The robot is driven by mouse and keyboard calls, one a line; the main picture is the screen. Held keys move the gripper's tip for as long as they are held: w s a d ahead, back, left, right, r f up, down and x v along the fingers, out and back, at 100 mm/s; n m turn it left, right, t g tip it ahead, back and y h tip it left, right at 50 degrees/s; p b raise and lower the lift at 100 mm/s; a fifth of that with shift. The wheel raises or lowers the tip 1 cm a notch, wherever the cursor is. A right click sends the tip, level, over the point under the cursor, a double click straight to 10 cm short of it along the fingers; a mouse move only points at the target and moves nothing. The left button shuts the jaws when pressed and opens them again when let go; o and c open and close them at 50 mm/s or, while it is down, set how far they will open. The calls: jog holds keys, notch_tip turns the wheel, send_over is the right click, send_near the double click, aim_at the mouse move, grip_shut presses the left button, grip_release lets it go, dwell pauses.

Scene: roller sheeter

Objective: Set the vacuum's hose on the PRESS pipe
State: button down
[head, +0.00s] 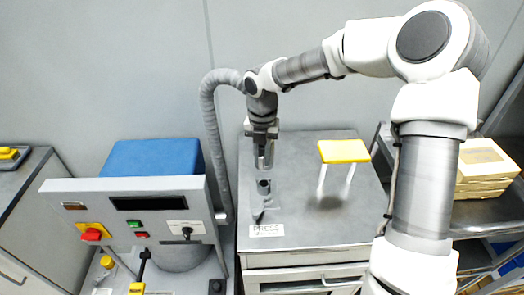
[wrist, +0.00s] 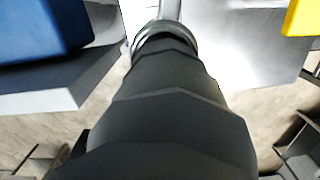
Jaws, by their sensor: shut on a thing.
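My gripper (head: 263,134) is shut on the end of the vacuum's grey ribbed hose (head: 209,112), above the left part of a cabinet top. The hose end points down. Directly below it stands a short grey pipe (head: 264,187), behind a white label reading PRESS (head: 267,230). In the wrist view a dark tapering hose body (wrist: 165,115) fills the middle, ending in a metallic ring (wrist: 165,36). The gripper's fingers do not show clearly there.
A control panel (head: 130,225) with a blue box (head: 152,157) behind it stands at left. A yellow-topped stand (head: 343,151) is right of the pipe on the cabinet (head: 320,215). A cart with stacked boxes (head: 485,170) is far right. The cabinet's front right is clear.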

notch_tip(320, 180, down, 8)
jog(key=b, duration=0.6)
jog(key=shift+r, duration=0.25)
jog(key=shift+f+p, duration=0.15)
jog(key=shift+p, duration=0.35)
dwell(0.5)
jog(key=shift+f, duration=0.15)
jog(key=shift+f, duration=0.35)
jog(key=shift+f+b, duration=0.4)
jog(key=shift+f, duration=0.1)
dwell(0.4)
jog(key=shift+s+f, duration=0.1)
jog(key=shift+f, duration=0.25)
jog(key=shift+f+b, duration=0.55)
jog(key=shift+f, duration=0.45)
dwell(0.8)
